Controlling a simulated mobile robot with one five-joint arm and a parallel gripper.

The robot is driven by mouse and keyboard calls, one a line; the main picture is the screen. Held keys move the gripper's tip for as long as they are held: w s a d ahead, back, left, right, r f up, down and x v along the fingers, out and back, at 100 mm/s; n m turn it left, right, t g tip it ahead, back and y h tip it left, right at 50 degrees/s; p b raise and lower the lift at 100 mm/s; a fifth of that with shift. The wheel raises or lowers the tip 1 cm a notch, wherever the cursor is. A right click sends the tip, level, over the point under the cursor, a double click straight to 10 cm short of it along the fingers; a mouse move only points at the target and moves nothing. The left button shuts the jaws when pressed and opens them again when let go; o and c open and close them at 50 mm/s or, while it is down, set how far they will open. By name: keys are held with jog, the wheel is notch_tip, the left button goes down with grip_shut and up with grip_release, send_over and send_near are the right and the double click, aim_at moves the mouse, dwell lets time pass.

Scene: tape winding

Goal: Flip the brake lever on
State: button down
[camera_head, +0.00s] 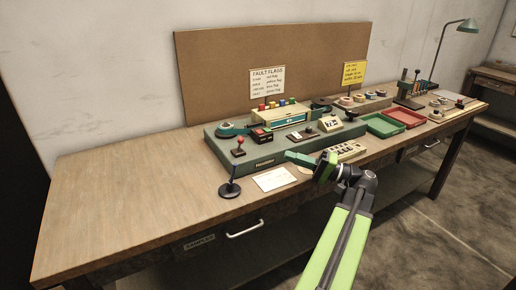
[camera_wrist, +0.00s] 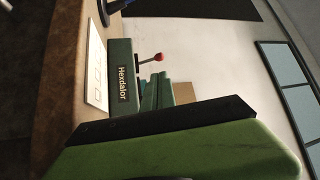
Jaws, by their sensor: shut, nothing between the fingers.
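A lever with a red knob (camera_head: 239,143) stands on the left front of the green winding machine (camera_head: 225,153). A red-knobbed lever (camera_wrist: 158,57) also shows in the wrist view, pointing right in that turned picture, above the "Hexdalor" label. I cannot read any label that names it as the brake lever. My gripper (camera_head: 298,157) is shut and empty at the machine's front edge, to the right of the lever and apart from it.
Green (camera_head: 382,126) and red (camera_head: 404,117) trays lie to the right. The table's left part (camera_head: 120,190) is clear.

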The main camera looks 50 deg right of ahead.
jog(key=p, duration=0.3)
send_near(240, 145)
jog(key=w+r, duration=0.1)
jog(key=w+a+r, duration=0.1)
jog(key=w, duration=0.1)
jog(key=w+a+r, duration=0.1)
jog(key=shift+w+a+r, duration=0.15)
jog(key=shift+w+a, duration=0.1)
jog(key=shift+w, duration=0.1)
